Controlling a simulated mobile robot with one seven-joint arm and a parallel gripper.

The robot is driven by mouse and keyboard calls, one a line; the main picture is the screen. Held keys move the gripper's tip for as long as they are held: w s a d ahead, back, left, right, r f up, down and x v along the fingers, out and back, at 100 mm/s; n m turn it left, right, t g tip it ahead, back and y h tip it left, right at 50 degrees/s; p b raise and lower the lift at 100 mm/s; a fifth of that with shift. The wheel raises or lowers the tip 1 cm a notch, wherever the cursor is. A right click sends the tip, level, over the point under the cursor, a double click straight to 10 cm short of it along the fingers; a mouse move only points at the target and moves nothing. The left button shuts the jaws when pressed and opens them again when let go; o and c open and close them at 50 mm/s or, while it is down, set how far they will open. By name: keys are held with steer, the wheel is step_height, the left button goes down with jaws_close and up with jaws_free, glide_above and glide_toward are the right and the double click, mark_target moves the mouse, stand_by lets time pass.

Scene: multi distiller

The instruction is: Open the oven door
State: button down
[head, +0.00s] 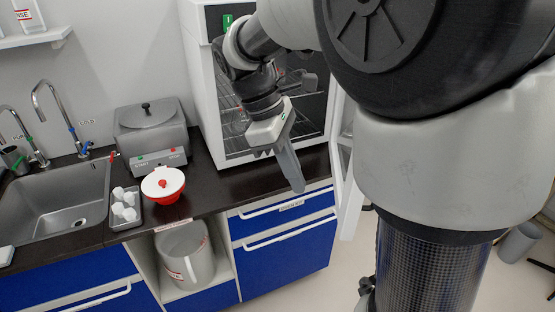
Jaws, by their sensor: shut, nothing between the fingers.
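The white oven (205,95) stands on the dark counter at the centre back. Its dark interior with wire racks shows behind my arm. A white panel that looks like its door (348,185) stands out from the oven's right side, past the counter's front edge, so the door appears swung open. My arm and column hide part of the door and the oven's right side. My gripper (296,186) is shut and empty. It points down in front of the oven opening, to the left of the door panel, and appears apart from it.
A grey lidded bath (150,135), a red-and-white bowl (163,186) and a tray of white cups (125,208) stand left of the oven. Further left is a sink (55,205) with taps. Blue drawers (285,250) with white handles are below. Open floor lies in front.

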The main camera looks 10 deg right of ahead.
steer(key=s+d+n, duration=0.1)
steer(key=s+d, duration=0.1)
steer(key=d, duration=0.3)
steer(key=s+d+n+t, duration=0.1)
steer(key=s+d+n, duration=0.1)
steer(key=d, duration=0.4)
steer(key=shift+s, duration=0.85)
stand_by(0.7)
